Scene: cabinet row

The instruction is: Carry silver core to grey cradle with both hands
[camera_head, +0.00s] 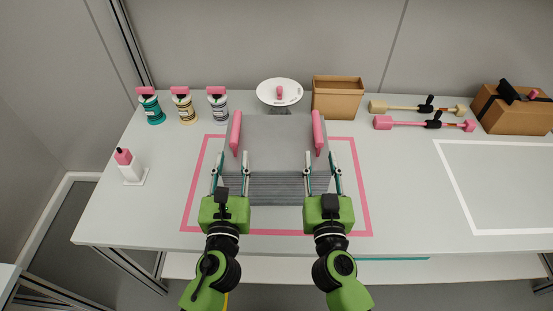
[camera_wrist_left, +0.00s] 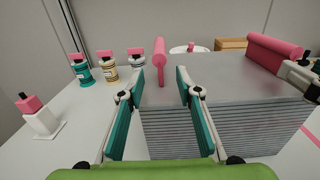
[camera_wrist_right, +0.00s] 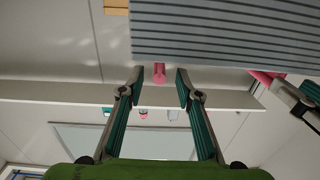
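The silver core (camera_head: 275,150) is a grey finned block with a pink handle on its left (camera_head: 236,133) and another on its right (camera_head: 318,133). It sits inside the pink table outline. My left gripper (camera_head: 230,166) is open at the near end of the left handle; in the left wrist view that handle (camera_wrist_left: 160,62) shows between and beyond the fingertips. My right gripper (camera_head: 321,162) is open at the near end of the right handle, which shows beyond its fingertips in the right wrist view (camera_wrist_right: 158,73). I cannot make out a grey cradle.
A white-outlined area (camera_head: 505,185) at the right is empty. A white holder (camera_head: 132,173) stands at the left.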

